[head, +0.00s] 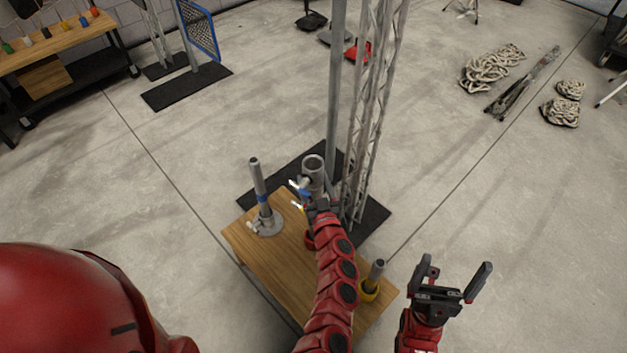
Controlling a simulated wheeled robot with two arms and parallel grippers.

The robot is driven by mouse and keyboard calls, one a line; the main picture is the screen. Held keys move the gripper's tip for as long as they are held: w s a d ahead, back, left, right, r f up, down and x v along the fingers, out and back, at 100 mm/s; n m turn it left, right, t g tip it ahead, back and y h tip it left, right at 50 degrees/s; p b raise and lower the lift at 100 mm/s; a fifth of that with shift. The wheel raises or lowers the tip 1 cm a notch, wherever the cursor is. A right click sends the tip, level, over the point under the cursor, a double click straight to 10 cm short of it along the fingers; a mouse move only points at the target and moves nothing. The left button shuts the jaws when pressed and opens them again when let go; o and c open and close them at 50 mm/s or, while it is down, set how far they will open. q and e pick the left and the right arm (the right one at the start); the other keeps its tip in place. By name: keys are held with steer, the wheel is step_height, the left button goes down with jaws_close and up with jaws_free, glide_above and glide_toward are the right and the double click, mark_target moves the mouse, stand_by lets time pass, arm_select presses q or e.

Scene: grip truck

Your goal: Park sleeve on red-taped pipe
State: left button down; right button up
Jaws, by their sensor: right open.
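A grey metal sleeve (313,176) stands upright, its open top facing me, with small blue and yellow-tipped fittings on its left side. My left gripper (318,204) is against the sleeve's near side; its fingers are too hidden to tell whether they are closed. A red patch (309,239) shows low beside my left arm, perhaps the red-taped pipe's foot; the pipe itself is hidden. I cannot tell whether the sleeve is around it. My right gripper (452,283) is open and empty, right of the table.
A blue-taped pipe (259,182) stands on a round base at the wooden table's (268,262) left. A shorter yellow-marked pipe (375,275) stands at its right. A tall metal truss (373,110) rises close behind the sleeve.

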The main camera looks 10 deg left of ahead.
arm_select(q)
steer(key=shift+f, duration=0.35)
stand_by(0.6)
jaws_free()
steer(key=v, duration=1.7)
steer(key=shift+d, duration=0.2)
steer(key=shift+s+r, duration=0.1)
steer(key=shift+s, duration=0.05)
